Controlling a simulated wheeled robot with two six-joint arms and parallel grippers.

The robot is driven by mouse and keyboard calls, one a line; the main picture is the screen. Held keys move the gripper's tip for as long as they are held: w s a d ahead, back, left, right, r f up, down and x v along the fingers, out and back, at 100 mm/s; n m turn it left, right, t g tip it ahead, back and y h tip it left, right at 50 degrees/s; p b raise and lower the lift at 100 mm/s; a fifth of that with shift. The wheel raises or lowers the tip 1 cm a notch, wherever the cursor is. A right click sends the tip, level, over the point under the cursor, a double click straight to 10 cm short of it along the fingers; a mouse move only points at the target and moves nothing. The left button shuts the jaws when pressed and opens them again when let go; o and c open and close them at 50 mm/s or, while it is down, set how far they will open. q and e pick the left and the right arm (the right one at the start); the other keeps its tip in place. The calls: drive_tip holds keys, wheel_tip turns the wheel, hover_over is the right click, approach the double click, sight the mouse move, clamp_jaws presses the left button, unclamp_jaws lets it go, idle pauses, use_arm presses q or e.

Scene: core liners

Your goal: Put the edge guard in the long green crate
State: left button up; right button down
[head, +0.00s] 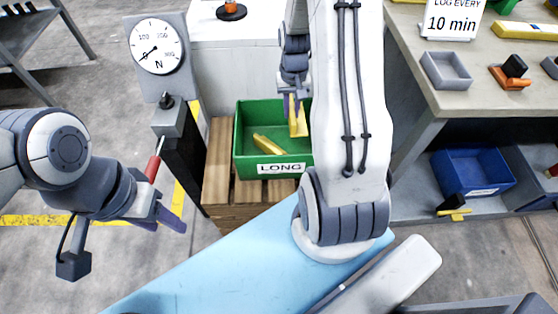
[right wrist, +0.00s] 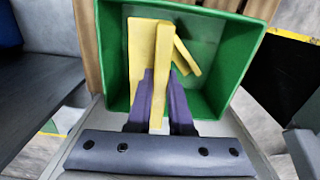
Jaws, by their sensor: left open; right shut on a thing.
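The long green crate (head: 244,120) stands on a wooden pallet, with a "LONG" label on its front. My right gripper (head: 292,106) is shut on the yellow edge guard (head: 299,126) and holds it at the crate's right part. In the right wrist view the edge guard (right wrist: 161,65) is between the two purple fingers (right wrist: 160,100), with the green crate (right wrist: 111,55) around it. A wide yellow face lies just left of it; I cannot tell if it is the same piece. Another yellow piece (head: 268,144) lies in the crate. My left gripper (head: 172,213) is open and empty.
A gauge (head: 156,47) on a post and a red-handled lever (head: 153,168) stand left of the crate. A workbench (head: 412,62) with a grey tray (head: 446,70) is at the right. A blue bin (head: 470,172) sits below it.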

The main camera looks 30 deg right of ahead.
drive_tip(key=shift+s+d+f+m+b, duration=0.15)
drive_tip(key=shift+d+f+b, duration=0.15)
drive_tip(key=shift+f, duration=0.25)
drive_tip(key=shift+s+d+f+m+b, duration=0.15)
drive_tip(key=shift+d+f, duration=0.1)
drive_tip(key=shift+f, duration=0.25)
use_arm(q)
wheel_tip(320, 180, down, 7)
drive_tip(key=b, duration=0.5)
drive_tip(key=shift+f, duration=0.15)
use_arm(e)
approach(292, 149)
drive_tip(key=f, duration=0.1)
drive_tip(key=s+a+f, duration=0.1)
drive_tip(key=f, duration=0.1)
drive_tip(key=s+a+f, duration=0.1)
drive_tip(key=f, duration=0.1)
drive_tip(key=shift+s, duration=0.2)
drive_tip(key=shift+f, duration=0.1)
drive_tip(key=shift+f, duration=0.15)
drive_tip(key=c, duration=0.8)
unclamp_jaws()
use_arm(q)
drive_tip(key=shift+f, duration=0.1)
drive_tip(key=shift+r+p, duration=1.8)
drive_tip(key=shift+r, duration=0.2)
use_arm(e)
drive_tip(key=shift+r, duration=6.25)
